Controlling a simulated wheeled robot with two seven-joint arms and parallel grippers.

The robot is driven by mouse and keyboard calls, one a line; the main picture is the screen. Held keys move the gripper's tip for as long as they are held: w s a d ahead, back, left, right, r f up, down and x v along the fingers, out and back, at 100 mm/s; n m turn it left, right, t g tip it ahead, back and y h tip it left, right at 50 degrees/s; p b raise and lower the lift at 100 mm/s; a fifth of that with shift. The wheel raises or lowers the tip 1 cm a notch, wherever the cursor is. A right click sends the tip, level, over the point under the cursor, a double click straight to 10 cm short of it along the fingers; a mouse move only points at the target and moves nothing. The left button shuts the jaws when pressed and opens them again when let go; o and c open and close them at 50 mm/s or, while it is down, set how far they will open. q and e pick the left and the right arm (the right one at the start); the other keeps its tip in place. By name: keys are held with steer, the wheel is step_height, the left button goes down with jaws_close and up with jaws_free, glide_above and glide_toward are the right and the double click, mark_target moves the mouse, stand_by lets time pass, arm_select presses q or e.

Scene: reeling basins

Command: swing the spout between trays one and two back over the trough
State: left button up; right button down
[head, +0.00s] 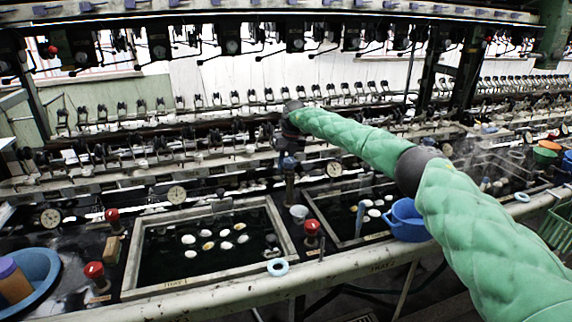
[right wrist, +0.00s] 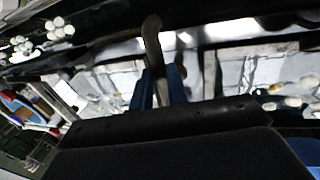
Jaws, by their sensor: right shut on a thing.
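My right gripper (head: 289,163) reaches in from the right, pointing down at the strip between tray one (head: 134,262) and tray two (head: 317,206). In the right wrist view its two blue fingers (right wrist: 162,88) are shut around the spout (right wrist: 152,38), a curved grey-brown pipe that rises between them. In the head view the gripper and its arm mostly cover the spout. Which way its mouth points is hard to tell. Both trays hold dark water with pale cocoons. I cannot make out the trough clearly. My left gripper is not in view.
A white cup (head: 299,213) and a red knob (head: 312,227) stand between the trays. A blue basin (head: 408,222) is at tray two's front right. Gauges and reeling gear line the back.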

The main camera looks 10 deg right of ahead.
steer(key=c, duration=1.4)
jaws_free()
steer(key=shift+o, duration=0.2)
